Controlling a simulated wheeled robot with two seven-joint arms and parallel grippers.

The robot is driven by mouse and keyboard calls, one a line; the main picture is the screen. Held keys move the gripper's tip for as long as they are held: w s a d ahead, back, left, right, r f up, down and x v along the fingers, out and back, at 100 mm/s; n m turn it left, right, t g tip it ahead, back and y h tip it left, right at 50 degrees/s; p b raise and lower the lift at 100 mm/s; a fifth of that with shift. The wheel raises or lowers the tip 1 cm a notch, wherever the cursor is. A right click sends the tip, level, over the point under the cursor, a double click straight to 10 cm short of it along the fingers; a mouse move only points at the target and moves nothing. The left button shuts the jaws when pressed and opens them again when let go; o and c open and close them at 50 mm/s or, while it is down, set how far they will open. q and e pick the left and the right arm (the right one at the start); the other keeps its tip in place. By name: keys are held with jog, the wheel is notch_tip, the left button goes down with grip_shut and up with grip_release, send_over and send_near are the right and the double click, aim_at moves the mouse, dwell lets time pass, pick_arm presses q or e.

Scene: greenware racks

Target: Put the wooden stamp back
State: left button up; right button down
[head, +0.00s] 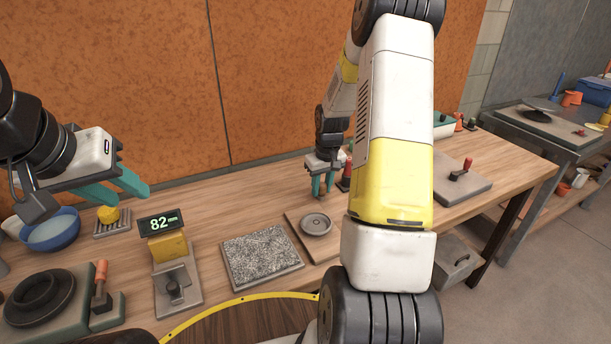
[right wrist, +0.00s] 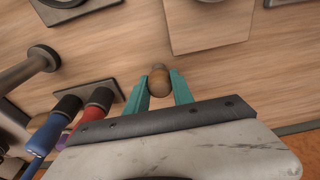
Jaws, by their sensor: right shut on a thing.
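The wooden stamp (right wrist: 159,84) is a small brown knob-shaped piece between the teal fingers of my right gripper (right wrist: 159,90) in the right wrist view. The fingers are shut on it, and its lower end is hard to make out. In the head view my right gripper (head: 322,186) points down over the back of the bench, behind a board with a round grey dish (head: 316,224); I cannot tell the stamp apart there. My left gripper (head: 120,188) is at the left, above the bench, with its teal fingers apart and nothing seen between them.
Red-handled (right wrist: 96,104) and blue-handled (right wrist: 58,122) tools stand close beside my right gripper. My right arm hides part of the bench.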

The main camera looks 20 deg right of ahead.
jog(key=c, duration=1.1)
grip_release()
jog(key=shift+f, duration=0.1)
jog(key=s+a+r+t, duration=0.1)
jog(key=s+a+r, duration=0.15)
jog(key=r, duration=0.75)
jog(key=s+a+r, duration=0.2)
jog(key=s+r, duration=0.2)
jog(key=r, duration=0.6)
jog(key=s+a+r+t, duration=0.1)
jog(key=s+a+r, duration=0.1)
jog(key=s, duration=0.4)
jog(key=s+a+r+t+y, duration=0.1)
jog(key=s+a+r, duration=0.2)
jog(key=s, duration=0.4)
jog(key=s+a+r+m+t+y, duration=0.1)
jog(key=s+a+r, duration=0.1)
jog(key=s+a, duration=0.2)
jog(key=shift+s+a+r, duration=0.2)
jog(key=shift+s+a, duration=0.1)
jog(key=shift+s, duration=0.85)
